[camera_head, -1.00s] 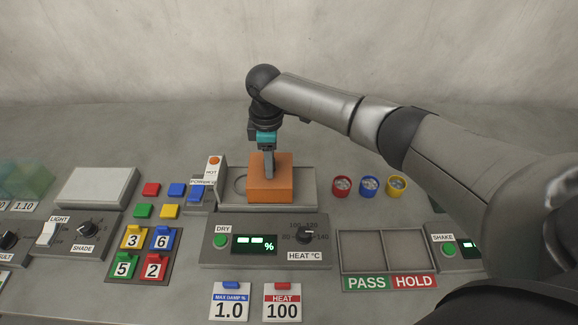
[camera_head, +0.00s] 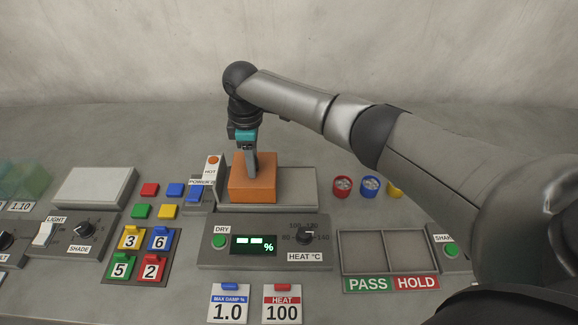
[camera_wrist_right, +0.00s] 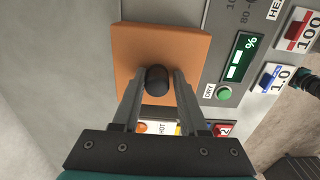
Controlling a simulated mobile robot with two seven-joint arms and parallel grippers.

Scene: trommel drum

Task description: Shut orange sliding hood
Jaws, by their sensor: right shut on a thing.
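The orange sliding hood (camera_head: 252,191) is a box at the left end of its grey base tray (camera_head: 297,188), beside the HOT tower. In the right wrist view the hood's orange top (camera_wrist_right: 186,50) carries a dark round knob (camera_wrist_right: 157,80). My right gripper (camera_head: 250,172) points down at the hood from above and is shut on the knob, with a finger on each side of it in the wrist view (camera_wrist_right: 157,86). The round recess seen earlier in the tray is now hidden under the hood.
The HOT tower (camera_head: 213,166) with its POWER switch stands close left of the hood. The DRY panel (camera_head: 265,244) is in front. Coloured cups (camera_head: 343,187) and the PASS/HOLD tray (camera_head: 389,252) are at right. The tray's right part is bare.

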